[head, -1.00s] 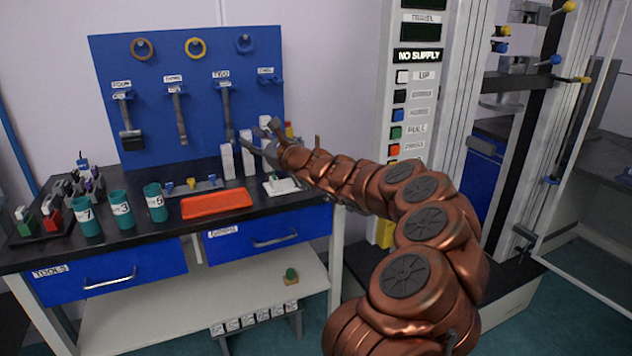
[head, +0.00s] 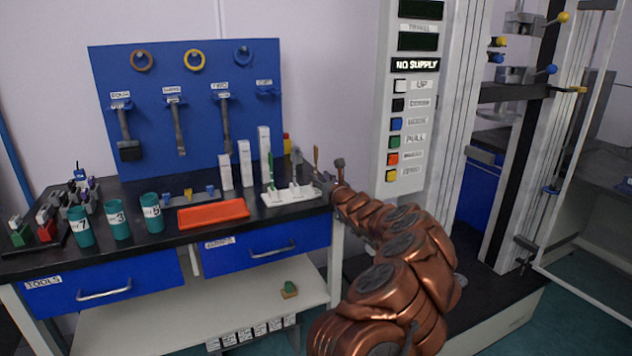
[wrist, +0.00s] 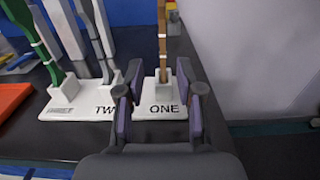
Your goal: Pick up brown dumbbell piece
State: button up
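The brown dumbbell piece (wrist: 162,42) stands upright in the slot marked ONE, at the right end of a white stand (wrist: 85,110). It also shows in the head view as a thin brown strip (head: 316,157). My gripper (wrist: 159,77) is open, with one finger on each side of the piece's lower end and visible gaps on both sides. I cannot tell exactly how far it is from the piece in depth. In the head view my gripper (head: 328,180) is at the right end of the stand.
A grey piece (wrist: 98,35) stands at TWO and a green piece (wrist: 43,45) at the left slot. White upright blocks (head: 245,164) stand behind. An orange tray (head: 213,214) and teal cups (head: 152,213) lie left. The bench's right edge is close by.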

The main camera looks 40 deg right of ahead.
aim_at(316, 172)
jog(key=shift+w+d+f, duration=0.1)
jog(key=shift+w+d, duration=0.3)
jog(key=shift+w, duration=0.25)
jog(key=shift+p+x, duration=0.45)
jog(key=shift+x, duration=1.3)
jog(key=shift+d, duration=0.1)
grip_shut()
